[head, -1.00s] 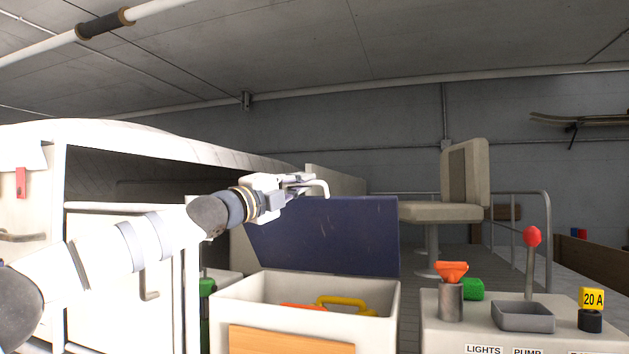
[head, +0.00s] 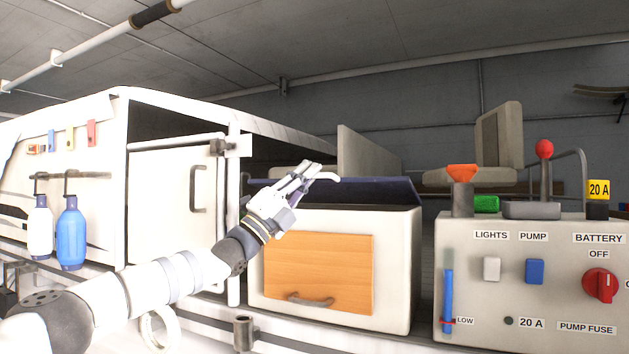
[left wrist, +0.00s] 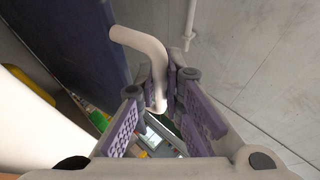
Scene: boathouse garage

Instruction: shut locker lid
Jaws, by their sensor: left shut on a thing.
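The locker (head: 396,280) is a white box with an orange wood front panel, right of my left arm in the head view. Its dark blue lid (head: 390,190) is tilted open above the rim, seen nearly edge-on. My left gripper (head: 312,173) is at the lid's upper edge, shut on the pale bent handle (head: 328,177). The left wrist view shows the handle (left wrist: 150,45) running down between the purple-padded fingers (left wrist: 160,110), with the lid (left wrist: 75,40) beside it. The locker's inside is hidden in the head view. My right gripper is not in view.
A grey console (head: 530,325) with switches, a red knob and a red-topped lever stands close right of the locker. A white cabinet door (head: 175,200) is on the left, near a white bottle (head: 40,222) and a blue bottle (head: 70,235). A seat (head: 480,177) stands behind.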

